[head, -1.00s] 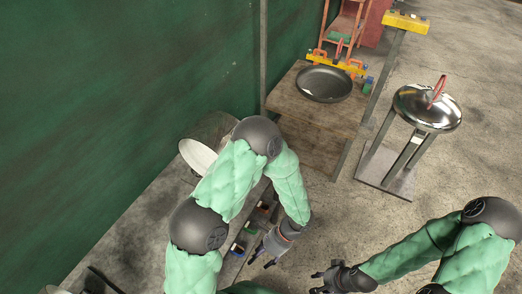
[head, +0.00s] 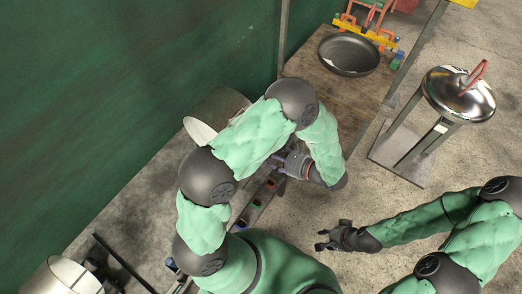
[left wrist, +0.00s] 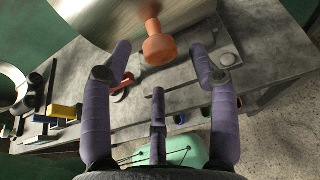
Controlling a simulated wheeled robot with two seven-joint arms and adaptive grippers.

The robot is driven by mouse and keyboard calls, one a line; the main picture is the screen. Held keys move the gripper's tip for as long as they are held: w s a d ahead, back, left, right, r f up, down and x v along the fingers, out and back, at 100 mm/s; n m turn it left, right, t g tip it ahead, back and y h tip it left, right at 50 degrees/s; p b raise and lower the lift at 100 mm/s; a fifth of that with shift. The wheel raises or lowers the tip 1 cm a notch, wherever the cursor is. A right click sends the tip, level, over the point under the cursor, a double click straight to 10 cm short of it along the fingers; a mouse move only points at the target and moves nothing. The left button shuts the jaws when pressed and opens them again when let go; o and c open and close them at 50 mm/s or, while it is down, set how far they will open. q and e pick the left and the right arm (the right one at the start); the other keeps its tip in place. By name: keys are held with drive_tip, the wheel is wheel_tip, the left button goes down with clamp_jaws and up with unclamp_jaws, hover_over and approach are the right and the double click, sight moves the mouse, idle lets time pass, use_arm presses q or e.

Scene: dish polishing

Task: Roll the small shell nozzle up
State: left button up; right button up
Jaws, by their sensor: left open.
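In the left wrist view, an orange nozzle-like piece (left wrist: 158,45) with a thin neck and wide lower end projects below a large rounded metal shell (left wrist: 130,15). I take this piece as the small shell nozzle. My left gripper (left wrist: 162,62) is open, its purple-grey fingers either side of the piece with visible gaps and nothing held. In the head view my left gripper (head: 286,163) is over the bench, partly hidden by my arm; the nozzle cannot be made out there. My right gripper (head: 322,238) appears open and empty over the floor.
A dark pan (head: 349,55) lies on a wooden table. A shiny domed dish (head: 457,95) stands on a metal stand at right. A white drum (head: 62,276) is at lower left. In the left wrist view, yellow (left wrist: 64,111) and red (left wrist: 122,92) parts lie on the bench.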

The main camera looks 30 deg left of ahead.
use_arm(q)
drive_tip(key=shift+x, duration=2.6)
clamp_jaws()
drive_tip(key=shift+r, duration=0.1)
